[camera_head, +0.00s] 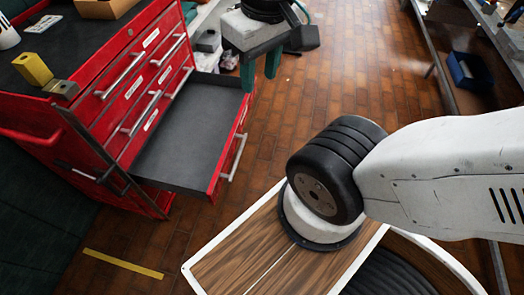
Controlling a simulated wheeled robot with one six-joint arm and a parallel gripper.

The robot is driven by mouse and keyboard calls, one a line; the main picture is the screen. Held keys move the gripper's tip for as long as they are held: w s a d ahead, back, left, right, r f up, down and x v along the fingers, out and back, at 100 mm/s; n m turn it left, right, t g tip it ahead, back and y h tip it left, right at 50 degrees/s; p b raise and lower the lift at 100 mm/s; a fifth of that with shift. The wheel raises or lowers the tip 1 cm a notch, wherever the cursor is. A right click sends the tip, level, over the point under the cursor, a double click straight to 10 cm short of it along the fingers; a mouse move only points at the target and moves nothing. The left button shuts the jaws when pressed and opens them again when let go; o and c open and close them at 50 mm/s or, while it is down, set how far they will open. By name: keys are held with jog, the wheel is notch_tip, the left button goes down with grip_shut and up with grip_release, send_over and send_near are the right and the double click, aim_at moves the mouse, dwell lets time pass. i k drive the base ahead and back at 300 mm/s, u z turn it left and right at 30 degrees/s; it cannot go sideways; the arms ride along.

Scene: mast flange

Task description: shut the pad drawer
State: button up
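The red tool cabinet (85,75) stands at the left with several drawers. One low drawer (185,140) is pulled far out to the right. Its grey inside looks empty, and its red front carries a metal handle (235,158). I cannot read any label on it. The drawers above it look shut. My gripper (260,81) is at the top middle, above and beyond the far end of the open drawer, with its teal fingers pointing down. The fingers are apart with nothing seen between them. It looks clear of the handle, though the depth is hard to judge.
A yellow block (32,68), a grey block (63,89) and a cardboard box (105,6) sit on the cabinet top. A blue bin (470,70) is on a shelf at the upper right. The brick-patterned floor (345,75) right of the drawer is clear.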

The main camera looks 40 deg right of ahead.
aim_at(189, 151)
jog(key=u, duration=0.55)
jog(key=k, duration=0.1)
jog(key=z, duration=1.2)
jog(key=i, duration=0.5)
jog(key=z, duration=0.65)
jog(key=k, duration=0.9)
jog(key=u, duration=1.15)
jog(key=i, duration=0.5)
